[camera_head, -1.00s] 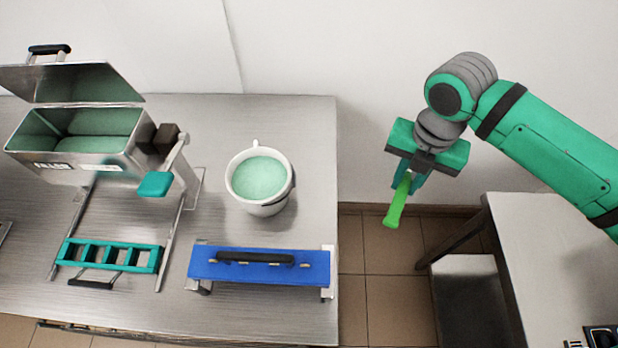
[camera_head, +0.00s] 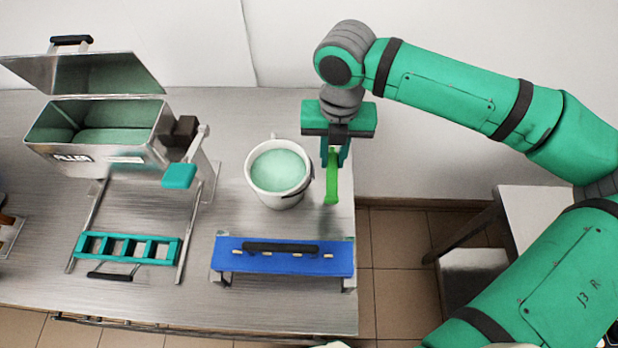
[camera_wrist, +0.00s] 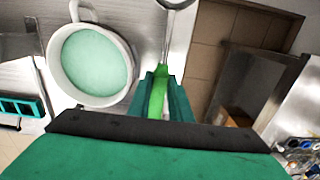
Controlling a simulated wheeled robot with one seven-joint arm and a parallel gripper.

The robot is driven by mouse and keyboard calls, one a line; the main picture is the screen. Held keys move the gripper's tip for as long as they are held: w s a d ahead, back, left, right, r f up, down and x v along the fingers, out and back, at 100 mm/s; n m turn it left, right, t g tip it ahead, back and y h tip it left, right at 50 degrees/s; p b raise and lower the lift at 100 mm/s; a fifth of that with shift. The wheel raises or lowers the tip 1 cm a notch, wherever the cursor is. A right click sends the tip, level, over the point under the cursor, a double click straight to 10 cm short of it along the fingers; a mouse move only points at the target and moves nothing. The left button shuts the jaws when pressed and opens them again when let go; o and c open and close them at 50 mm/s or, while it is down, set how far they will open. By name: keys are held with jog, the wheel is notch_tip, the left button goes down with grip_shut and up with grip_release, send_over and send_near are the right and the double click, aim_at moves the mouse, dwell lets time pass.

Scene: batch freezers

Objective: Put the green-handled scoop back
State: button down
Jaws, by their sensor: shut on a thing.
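The green-handled scoop (camera_head: 332,186) is in my gripper (camera_head: 336,157), which is shut on its bright green handle. In the head view the handle hangs down from the fingers, just right of the white bucket. In the wrist view the green handle (camera_wrist: 161,76) sits between the fingers (camera_wrist: 164,94), and a round metal scoop head (camera_wrist: 176,3) shows at the top edge, partly cut off. The scoop is above the right end of the steel table (camera_head: 330,222); I cannot tell its exact height.
A white bucket (camera_head: 268,200) of pale green mix stands close left of my gripper. A blue rack (camera_head: 285,262) with a black handle stands in front. An open steel filler box (camera_head: 80,157) and a teal slotted frame (camera_head: 100,246) are at left. A side table (camera_head: 540,215) stands at right.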

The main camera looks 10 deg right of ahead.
jog(key=shift+a+f, duration=0.25)
jog(key=shift+f, duration=0.05)
notch_tip(320, 180, down, 9)
jog(key=shift+f, duration=0.2)
jog(key=shift+a+f, duration=0.1)
jog(key=shift+f, duration=0.05)
jog(key=c, duration=1.6)
grip_release()
notch_tip(320, 180, up, 12)
jog(key=shift+r, duration=0.15)
